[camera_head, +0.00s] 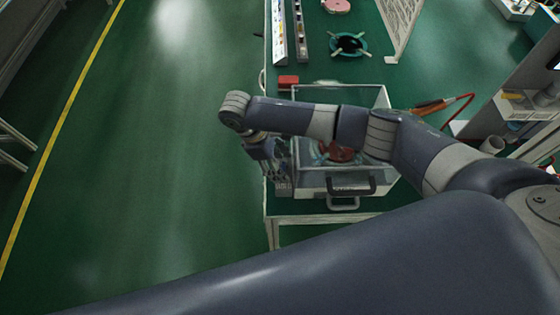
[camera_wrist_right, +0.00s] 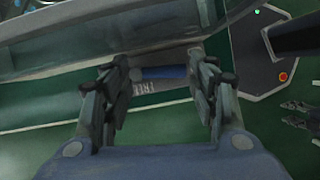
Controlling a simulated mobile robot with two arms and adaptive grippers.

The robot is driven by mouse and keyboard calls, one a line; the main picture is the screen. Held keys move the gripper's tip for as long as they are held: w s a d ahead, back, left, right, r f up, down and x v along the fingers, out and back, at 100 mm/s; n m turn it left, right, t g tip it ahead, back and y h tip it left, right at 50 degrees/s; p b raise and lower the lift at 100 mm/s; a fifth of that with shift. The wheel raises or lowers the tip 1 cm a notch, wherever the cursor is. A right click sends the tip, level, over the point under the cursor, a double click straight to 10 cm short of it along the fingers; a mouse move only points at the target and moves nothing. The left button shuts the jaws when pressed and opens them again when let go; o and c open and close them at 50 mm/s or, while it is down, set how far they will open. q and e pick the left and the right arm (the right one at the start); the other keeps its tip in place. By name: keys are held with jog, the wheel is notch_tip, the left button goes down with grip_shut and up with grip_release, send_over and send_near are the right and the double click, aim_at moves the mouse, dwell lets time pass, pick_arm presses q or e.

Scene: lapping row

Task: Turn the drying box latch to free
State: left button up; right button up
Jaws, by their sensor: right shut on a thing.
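The drying box (camera_head: 388,98) is a clear box with a pale frame and a dark front handle, standing at the near left corner of the green bench. Its latch (camera_wrist_right: 165,73) shows in the right wrist view as a short blue bar beside a label partly reading "FRE". My right gripper (camera_head: 283,184) is at the box's left side, pointing down; in its wrist view the fingers (camera_wrist_right: 164,78) are closed on the latch from both ends. A dark gripper, seemingly my left (camera_wrist_right: 296,113), shows at the right edge of the wrist view, jaws apart and empty.
A red block (camera_head: 288,82) lies behind the box. A teal ring-shaped stand (camera_head: 349,44) and long trays (camera_head: 301,35) are farther back. An orange-handled tool with a red hose (camera_head: 432,106) lies right of the box. The floor left of the bench is clear.

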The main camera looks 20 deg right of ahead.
jog(key=o, duration=1.1)
jog(key=shift+s, duration=0.1)
jog(key=v, duration=1.2)
